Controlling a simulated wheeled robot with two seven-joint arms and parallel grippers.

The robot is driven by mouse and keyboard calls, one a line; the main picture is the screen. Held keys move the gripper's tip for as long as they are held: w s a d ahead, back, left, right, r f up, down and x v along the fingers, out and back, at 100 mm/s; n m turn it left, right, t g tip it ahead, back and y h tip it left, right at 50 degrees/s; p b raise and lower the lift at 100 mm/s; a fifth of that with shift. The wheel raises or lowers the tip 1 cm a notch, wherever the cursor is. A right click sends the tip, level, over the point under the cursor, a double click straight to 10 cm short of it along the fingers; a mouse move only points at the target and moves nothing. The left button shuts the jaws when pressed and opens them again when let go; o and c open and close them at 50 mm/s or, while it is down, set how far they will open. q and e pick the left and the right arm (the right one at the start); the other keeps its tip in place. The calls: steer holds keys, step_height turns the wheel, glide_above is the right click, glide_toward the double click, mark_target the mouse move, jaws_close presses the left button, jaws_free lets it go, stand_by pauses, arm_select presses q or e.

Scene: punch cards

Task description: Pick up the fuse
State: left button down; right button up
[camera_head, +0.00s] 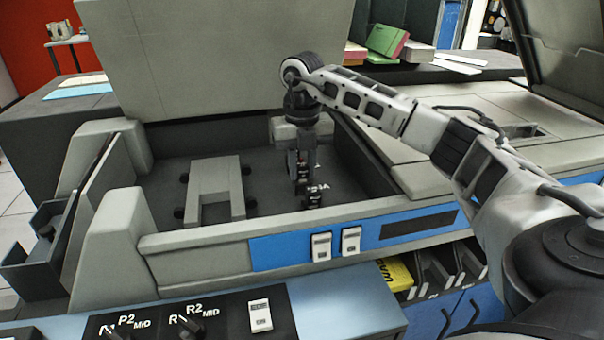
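My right arm reaches in from the right, over the open grey machine. My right gripper (303,180) points down into its recessed bay, at the right end near the front wall. A small dark block (314,200) with white lettering beside it sits at the fingertips; it may be the fuse or its holder, but it is too small and too covered to be sure. I cannot tell whether the fingers touch it or are open or shut. My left gripper is not in view.
A raised grey bracket (216,190) stands in the bay left of the gripper. The bay's front wall (200,255) carries a blue panel (280,252) with two white switches. A large raised lid (215,50) stands behind. A green box (388,40) lies on the back counter.

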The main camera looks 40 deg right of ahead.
steer(key=shift+c, duration=0.7)
